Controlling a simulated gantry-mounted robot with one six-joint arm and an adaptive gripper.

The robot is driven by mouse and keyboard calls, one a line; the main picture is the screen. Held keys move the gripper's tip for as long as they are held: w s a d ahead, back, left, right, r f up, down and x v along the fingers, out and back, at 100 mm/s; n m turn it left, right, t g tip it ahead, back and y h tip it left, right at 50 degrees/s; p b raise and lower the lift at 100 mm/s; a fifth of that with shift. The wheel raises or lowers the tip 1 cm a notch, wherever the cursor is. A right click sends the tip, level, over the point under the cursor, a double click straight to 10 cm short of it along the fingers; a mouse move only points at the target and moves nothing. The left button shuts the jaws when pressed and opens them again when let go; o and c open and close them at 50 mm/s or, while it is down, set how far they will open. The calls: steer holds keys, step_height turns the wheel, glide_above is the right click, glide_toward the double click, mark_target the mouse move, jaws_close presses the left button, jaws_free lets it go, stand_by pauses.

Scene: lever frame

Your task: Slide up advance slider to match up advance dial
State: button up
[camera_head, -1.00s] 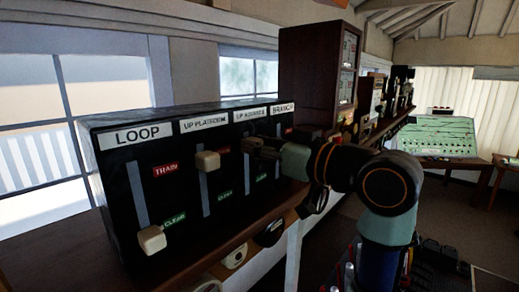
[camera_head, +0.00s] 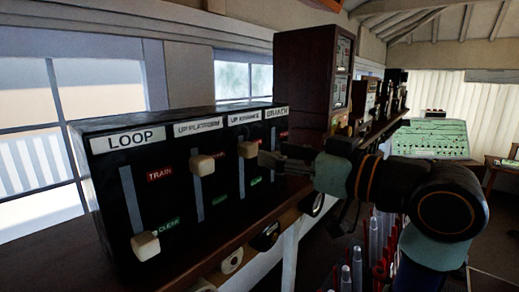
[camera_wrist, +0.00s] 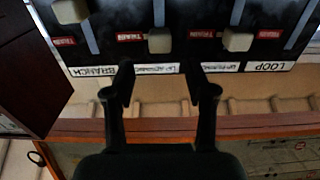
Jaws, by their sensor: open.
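The up advance slider (camera_head: 248,149) is a cream knob on a vertical grey slot in the black panel (camera_head: 222,220), high on its slot under the UP ADVANCE label (camera_head: 245,118). It also shows in the wrist view (camera_wrist: 159,41), where the panel appears upside down. My gripper (camera_head: 270,160) is to the right of the knob in the head view, apparently apart from it. In the wrist view my gripper (camera_wrist: 158,82) is open and empty, its fingers either side of the UP ADVANCE label. I cannot tell which dial is the up advance dial.
The up platform knob (camera_head: 202,165) is high on the neighbouring slot. The LOOP knob (camera_head: 145,245) is low. The branch knob (camera_wrist: 70,10) shows in the wrist view. Round fittings (camera_head: 267,236) line the shelf front. A tall wooden cabinet (camera_head: 302,80) stands behind the panel.

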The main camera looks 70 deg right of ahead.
steer(key=v, duration=0.5)
steer(key=shift+s+a, duration=0.15)
steer(key=shift+s, duration=0.2)
